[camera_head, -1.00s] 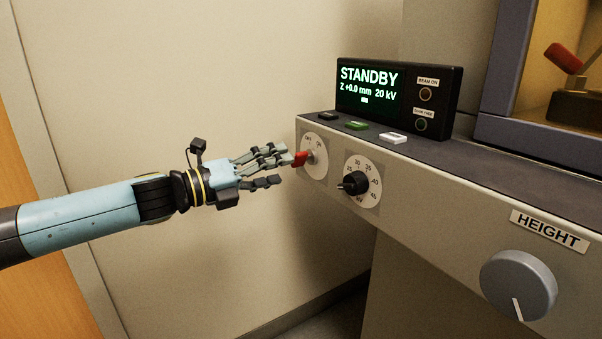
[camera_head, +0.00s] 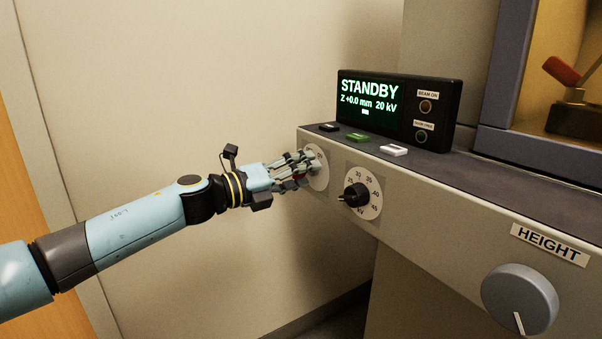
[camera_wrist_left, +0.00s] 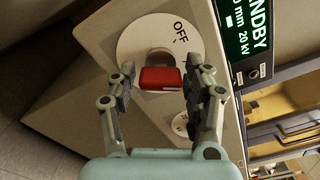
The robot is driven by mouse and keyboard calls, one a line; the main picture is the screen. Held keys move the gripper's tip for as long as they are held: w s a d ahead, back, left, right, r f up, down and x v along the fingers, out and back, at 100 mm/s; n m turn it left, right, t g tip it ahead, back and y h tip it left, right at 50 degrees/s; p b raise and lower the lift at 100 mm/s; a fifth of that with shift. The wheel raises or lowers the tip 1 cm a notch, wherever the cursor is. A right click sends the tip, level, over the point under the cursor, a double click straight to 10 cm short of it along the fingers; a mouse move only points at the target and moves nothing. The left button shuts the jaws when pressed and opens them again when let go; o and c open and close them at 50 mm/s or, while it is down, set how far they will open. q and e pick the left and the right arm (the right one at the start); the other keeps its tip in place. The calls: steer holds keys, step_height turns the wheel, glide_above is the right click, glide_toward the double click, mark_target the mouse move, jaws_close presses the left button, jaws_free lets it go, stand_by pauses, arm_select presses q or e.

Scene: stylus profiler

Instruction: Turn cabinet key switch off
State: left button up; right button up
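The key switch has a round white dial plate (camera_head: 318,168) at the left end of the cabinet's front panel. In the left wrist view its red key (camera_wrist_left: 161,78) sits in the middle of the plate, with "OFF" printed beyond it. My left gripper (camera_head: 305,166) is at the switch, its fingers covering most of the dial in the head view. In the left wrist view the gripper (camera_wrist_left: 158,92) is open, one finger on each side of the red key, with gaps visible. My right gripper is not in view.
A black kV knob (camera_head: 357,195) is just right of the switch. A display (camera_head: 398,108) reading STANDBY stands on top behind several push buttons (camera_head: 357,137). A large grey HEIGHT knob (camera_head: 519,298) is at the lower right. The wall side at left is clear.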

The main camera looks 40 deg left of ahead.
arm_select(q)
steer(key=c, duration=0.9)
steer(key=shift+o, duration=0.2)
steer(key=shift+r+n+p, duration=0.15)
steer(key=shift+n+p, duration=0.15)
steer(key=shift+p, duration=0.15)
steer(key=shift+r+n+p, duration=0.1)
steer(key=shift+n+p, duration=0.5)
steer(key=shift+p, duration=0.1)
steer(key=shift+r+n+p, duration=0.15)
steer(key=shift+n+p, duration=0.65)
steer(key=shift+p, duration=0.15)
steer(key=n+p, duration=0.3)
steer(key=shift+n, duration=0.3)
steer(key=n+p, duration=0.3)
steer(key=shift+n+p, duration=0.55)
steer(key=shift+n, duration=0.35)
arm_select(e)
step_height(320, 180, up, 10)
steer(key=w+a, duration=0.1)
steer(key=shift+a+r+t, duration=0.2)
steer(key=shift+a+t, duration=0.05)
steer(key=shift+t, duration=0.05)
arm_select(q)
steer(key=shift+f, duration=0.2)
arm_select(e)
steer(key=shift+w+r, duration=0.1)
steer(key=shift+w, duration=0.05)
